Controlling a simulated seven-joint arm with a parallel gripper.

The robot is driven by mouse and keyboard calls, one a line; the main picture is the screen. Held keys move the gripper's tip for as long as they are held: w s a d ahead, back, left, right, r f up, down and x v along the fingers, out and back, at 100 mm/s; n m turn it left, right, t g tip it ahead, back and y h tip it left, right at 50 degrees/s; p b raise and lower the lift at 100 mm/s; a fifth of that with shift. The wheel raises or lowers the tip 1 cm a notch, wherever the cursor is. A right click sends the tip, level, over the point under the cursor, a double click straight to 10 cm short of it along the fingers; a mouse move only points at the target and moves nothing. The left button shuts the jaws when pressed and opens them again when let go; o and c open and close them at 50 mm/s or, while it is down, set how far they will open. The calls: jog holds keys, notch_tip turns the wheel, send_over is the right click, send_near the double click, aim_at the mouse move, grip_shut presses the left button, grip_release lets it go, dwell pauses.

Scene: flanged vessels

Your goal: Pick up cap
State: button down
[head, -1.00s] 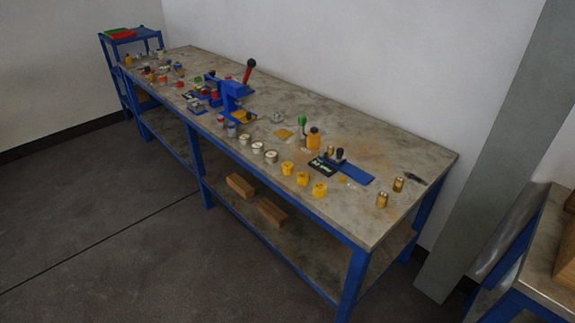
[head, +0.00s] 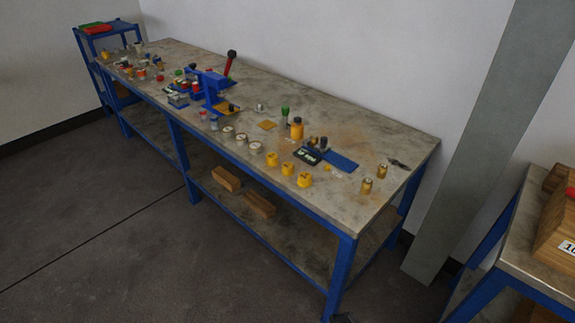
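Three yellow cap-like pieces stand in a row along the front edge of the long workbench (head: 375,148): one at the left (head: 271,159), one in the middle (head: 287,169) and one at the right (head: 304,180). Three pale round pieces (head: 241,140) with light tops continue the row to the left. Two brass-coloured cylinders (head: 367,186) stand near the right end. I cannot tell which piece is the task's cap. My gripper is not recognisable in view. A small dark shape (head: 343,318) at the bottom edge is too cut off to identify.
A blue press (head: 212,92) with a red lever stands mid-bench. An orange bottle (head: 296,129) and a blue plate (head: 342,162) are behind the yellow pieces. Wooden blocks (head: 227,178) lie on the lower shelf. Another table (head: 510,258) stands at right. The floor in front is clear.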

jog(key=c, duration=1.8)
grip_release()
jog(key=o, duration=1.3)
jog(key=shift+w, duration=0.1)
